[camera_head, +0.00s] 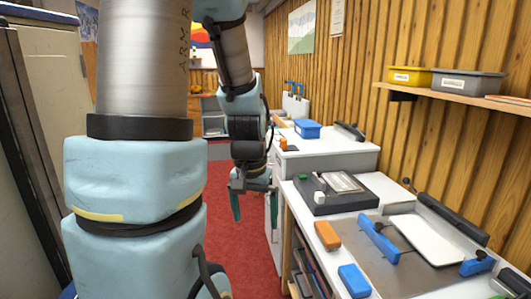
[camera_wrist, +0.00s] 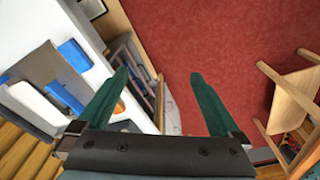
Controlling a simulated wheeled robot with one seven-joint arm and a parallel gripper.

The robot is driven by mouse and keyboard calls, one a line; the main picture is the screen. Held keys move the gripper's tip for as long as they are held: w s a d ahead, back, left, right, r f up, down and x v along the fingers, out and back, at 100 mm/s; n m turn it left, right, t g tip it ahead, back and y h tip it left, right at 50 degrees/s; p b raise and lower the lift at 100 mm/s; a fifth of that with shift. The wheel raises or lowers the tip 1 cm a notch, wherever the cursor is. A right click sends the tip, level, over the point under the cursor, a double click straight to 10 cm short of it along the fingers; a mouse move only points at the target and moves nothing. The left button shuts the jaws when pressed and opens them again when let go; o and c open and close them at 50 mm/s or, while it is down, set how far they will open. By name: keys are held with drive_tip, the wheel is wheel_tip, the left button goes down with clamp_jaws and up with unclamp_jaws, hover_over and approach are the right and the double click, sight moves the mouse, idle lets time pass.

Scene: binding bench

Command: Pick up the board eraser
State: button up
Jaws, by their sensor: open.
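I cannot tell for certain which thing is the board eraser. A small orange block (camera_head: 327,235) lies at the left edge of the near bench and may be it; in the wrist view an orange patch (camera_wrist: 119,108) shows beside the left finger. A blue block (camera_head: 355,280) lies nearer on the same bench edge. My gripper (camera_head: 254,212) hangs over the red floor, left of the bench and apart from both blocks. Its green fingers point down, open and empty; they also show in the wrist view (camera_wrist: 160,72).
The near bench holds a grey board with blue handles (camera_head: 378,240) and a white sheet (camera_head: 426,240), and a black press (camera_head: 336,192). A blue bin (camera_head: 307,129) stands on the far counter. A wooden stool (camera_wrist: 292,95) shows in the wrist view. Red floor (camera_head: 225,235) is clear.

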drive_tip(key=s+a+n, duration=0.2)
drive_tip(key=s+a, duration=0.1)
drive_tip(key=a, duration=0.1)
drive_tip(key=n+t+y+b, duration=0.15)
drive_tip(key=n+b, duration=0.25)
drive_tip(key=b, duration=0.7)
approach(355, 277)
drive_tip(key=x, duration=0.1)
drive_tip(key=p+x, duration=0.1)
drive_tip(key=x, duration=0.1)
drive_tip(key=shift+s+a+f+t+h, duration=0.2)
drive_tip(key=shift+t+h, duration=0.05)
drive_tip(key=p+x, duration=0.2)
drive_tip(key=x, duration=0.2)
drive_tip(key=shift+w+f, duration=0.3)
drive_tip(key=shift+f, duration=0.3)
drive_tip(key=shift+f+b, duration=0.2)
drive_tip(key=shift+b, duration=0.1)
drive_tip(key=c, duration=1.4)
